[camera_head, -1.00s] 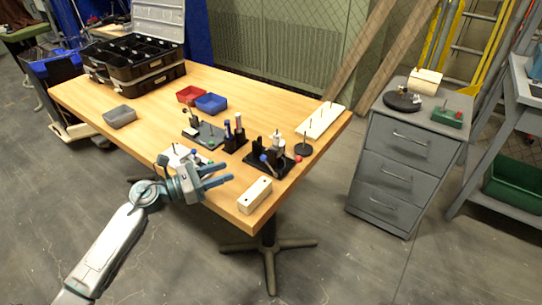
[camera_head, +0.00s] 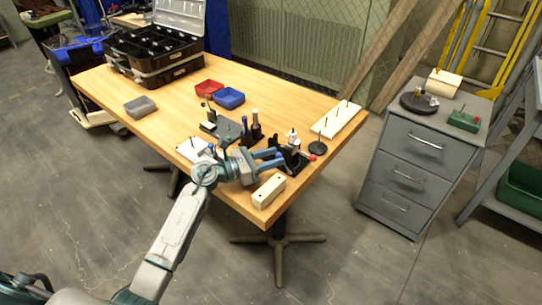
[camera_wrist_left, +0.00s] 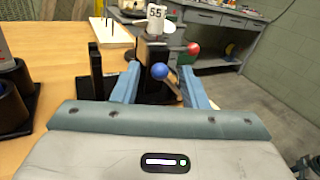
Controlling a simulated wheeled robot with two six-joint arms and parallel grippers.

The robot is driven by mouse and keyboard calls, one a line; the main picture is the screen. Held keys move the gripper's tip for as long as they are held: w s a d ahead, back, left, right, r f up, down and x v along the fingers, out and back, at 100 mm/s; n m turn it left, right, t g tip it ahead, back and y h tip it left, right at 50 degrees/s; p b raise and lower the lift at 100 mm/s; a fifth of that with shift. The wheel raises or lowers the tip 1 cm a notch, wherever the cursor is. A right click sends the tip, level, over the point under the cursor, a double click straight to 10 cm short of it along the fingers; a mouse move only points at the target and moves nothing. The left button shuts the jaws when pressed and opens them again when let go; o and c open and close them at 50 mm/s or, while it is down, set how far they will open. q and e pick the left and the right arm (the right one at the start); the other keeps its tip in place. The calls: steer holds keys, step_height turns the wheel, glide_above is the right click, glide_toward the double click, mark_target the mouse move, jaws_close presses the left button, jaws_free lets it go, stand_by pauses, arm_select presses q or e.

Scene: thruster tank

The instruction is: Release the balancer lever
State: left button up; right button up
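The balancer seems to be the black fixture (camera_head: 298,166) near the table's right front edge; it also shows in the left wrist view (camera_wrist_left: 153,52) with a white "55" tag (camera_wrist_left: 156,17) on top. A lever with a blue ball knob (camera_wrist_left: 160,71) stands in front of it, and a red ball knob (camera_wrist_left: 193,48) shows to its right, also seen in the head view (camera_head: 312,157). My left gripper (camera_head: 280,159) is at the fixture. In the left wrist view my left gripper (camera_wrist_left: 162,88) is open, with the blue knob between its fingers. Contact cannot be told. My right gripper is out of view.
A black holder with blue-handled tools (camera_head: 250,136) stands left of the fixture. A cream block (camera_head: 268,191) lies at the front edge. A white pegged board (camera_head: 336,119) and a round black stand (camera_head: 317,148) are to the right.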

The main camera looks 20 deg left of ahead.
arm_select(q)
steer(key=shift+c, duration=0.2)
jaws_close()
